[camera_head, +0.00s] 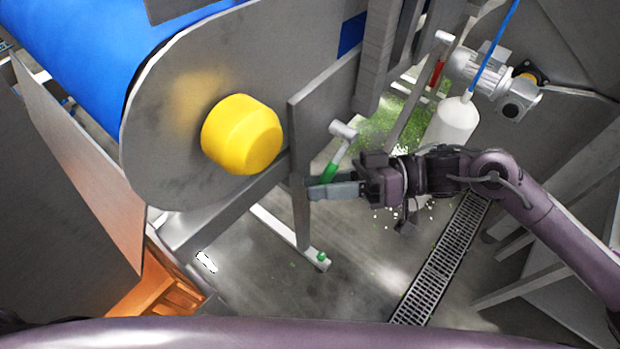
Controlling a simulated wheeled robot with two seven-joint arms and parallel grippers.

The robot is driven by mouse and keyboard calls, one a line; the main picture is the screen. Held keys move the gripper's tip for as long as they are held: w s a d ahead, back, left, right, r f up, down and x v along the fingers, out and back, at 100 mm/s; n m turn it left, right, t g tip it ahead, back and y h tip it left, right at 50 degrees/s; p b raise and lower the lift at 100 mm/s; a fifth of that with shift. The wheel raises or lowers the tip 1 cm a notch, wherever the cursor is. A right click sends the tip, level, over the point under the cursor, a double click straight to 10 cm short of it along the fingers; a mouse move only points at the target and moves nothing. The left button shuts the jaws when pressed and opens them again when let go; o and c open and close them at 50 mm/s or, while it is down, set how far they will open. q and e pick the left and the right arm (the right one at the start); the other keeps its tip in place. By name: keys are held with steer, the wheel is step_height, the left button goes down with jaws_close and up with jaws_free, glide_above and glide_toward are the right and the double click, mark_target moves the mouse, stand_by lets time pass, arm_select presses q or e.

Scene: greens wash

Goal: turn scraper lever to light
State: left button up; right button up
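A lever with a grey T-shaped top (343,131) and a green section (328,173) stands at the side plate of the conveyor, right of the yellow roller cap. I cannot tell for certain that it is the scraper lever. My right gripper (325,189) reaches in from the right, its grey fingers level and pointing left. The fingers overlap the lower end of the green section in the picture. Whether they grip it, touch it or are only in front of it is not clear. The finger gap is hidden. My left gripper is out of view.
The blue conveyor belt (75,55) and yellow cap (242,134) are at the left. A lever with a red part (437,72), a white cylinder (452,122) and a motor (480,75) are at the upper right. A floor drain (440,262) runs below my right arm.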

steer(key=shift+s+a, duration=0.2)
steer(key=shift+a, duration=0.9)
jaws_close()
